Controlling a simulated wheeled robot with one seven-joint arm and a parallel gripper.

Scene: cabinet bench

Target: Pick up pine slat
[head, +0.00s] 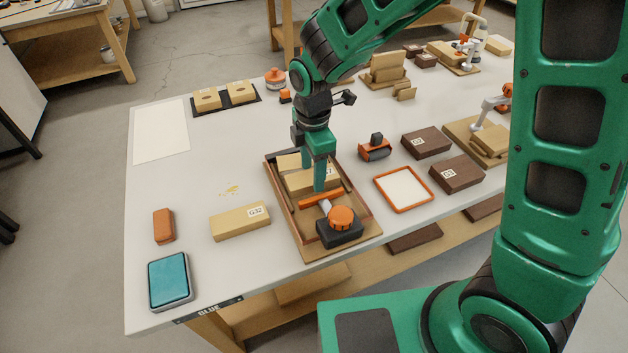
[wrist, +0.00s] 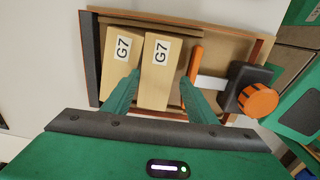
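Two pale pine slats marked G7 lie side by side in a shallow wooden clamping tray (head: 283,208). In the wrist view these are the left slat (wrist: 117,70) and the right slat (wrist: 158,84). My gripper (wrist: 161,82) is open over the tray (wrist: 220,38), with one finger on each side of the right slat. The left finger overlaps the near end of the left slat in view. I cannot tell whether the fingers touch wood. In the head view my gripper partly hides the slats. Another pine slat (head: 240,222), marked G32, lies on the bench left of the tray.
The tray has a clamp with an orange knob (head: 342,217) and an orange bar (wrist: 195,64) close to my right finger. A teal-topped box (head: 170,279) and an orange block (head: 164,226) lie left. Dark blocks (head: 457,174) and an orange-rimmed tray (head: 404,188) stand right.

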